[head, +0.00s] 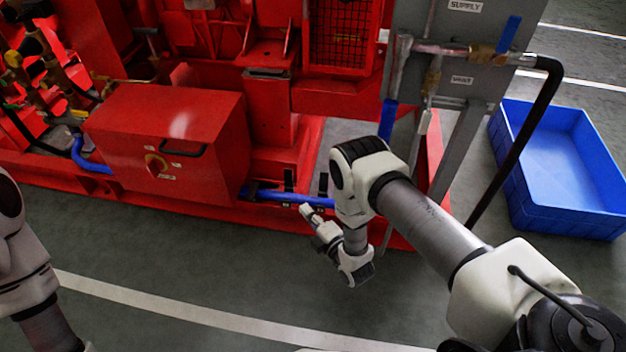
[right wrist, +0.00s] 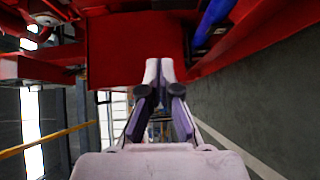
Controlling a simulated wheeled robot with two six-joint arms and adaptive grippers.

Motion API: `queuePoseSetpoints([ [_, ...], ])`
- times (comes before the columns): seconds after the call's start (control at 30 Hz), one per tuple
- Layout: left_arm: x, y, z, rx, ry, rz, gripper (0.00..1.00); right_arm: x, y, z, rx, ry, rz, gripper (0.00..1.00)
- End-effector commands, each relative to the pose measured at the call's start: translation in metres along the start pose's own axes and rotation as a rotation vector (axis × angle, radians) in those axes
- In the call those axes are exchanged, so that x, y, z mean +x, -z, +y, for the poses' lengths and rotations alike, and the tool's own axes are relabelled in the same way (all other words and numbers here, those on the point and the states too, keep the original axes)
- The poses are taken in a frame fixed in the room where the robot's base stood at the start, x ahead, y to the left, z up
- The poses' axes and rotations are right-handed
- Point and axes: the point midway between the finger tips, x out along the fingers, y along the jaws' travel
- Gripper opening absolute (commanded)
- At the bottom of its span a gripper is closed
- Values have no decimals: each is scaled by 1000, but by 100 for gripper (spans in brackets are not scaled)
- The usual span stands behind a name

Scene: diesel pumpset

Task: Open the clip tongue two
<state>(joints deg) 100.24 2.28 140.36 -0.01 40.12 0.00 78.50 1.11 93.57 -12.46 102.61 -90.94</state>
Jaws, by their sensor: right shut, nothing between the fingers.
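Two small black upright pieces, which look like clip tongues, stand on the blue pipe (head: 268,194) low on the red pumpset. One is the left black piece (head: 289,180); the other is the right black piece (head: 323,184), beside my right wrist. I cannot tell which is clip tongue two. My right gripper (head: 305,211) is just in front of and below the pipe, apart from the black pieces as far as I can see. In the right wrist view its fingers (right wrist: 160,68) are together and empty. My left gripper is out of view; only the left arm shows.
A red box (head: 168,135) with a black handle stands left of the pipe. A grey panel (head: 440,65) with valves and a black hose (head: 520,140) is behind my right arm. A blue crate (head: 565,175) lies at the right. The floor in front is clear.

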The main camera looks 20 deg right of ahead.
Motion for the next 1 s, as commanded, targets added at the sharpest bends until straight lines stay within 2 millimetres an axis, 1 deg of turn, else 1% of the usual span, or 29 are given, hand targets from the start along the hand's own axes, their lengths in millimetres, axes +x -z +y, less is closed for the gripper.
queuePoseSetpoints([
  [0.13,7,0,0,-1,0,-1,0,10,0,-1,-1,-5,1,0],
  [0.23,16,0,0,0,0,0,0,25,0,-3,-1,-6,0,0],
  [0.6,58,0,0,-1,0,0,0,105,-1,-4,0,-6,0,0],
  [0.7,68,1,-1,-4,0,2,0,116,-17,-4,-1,-4,-3,0],
  [0.8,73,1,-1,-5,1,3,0,125,-25,-3,0,-3,-2,0],
  [1.0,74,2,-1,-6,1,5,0,129,-30,1,1,-1,-1,0],
])
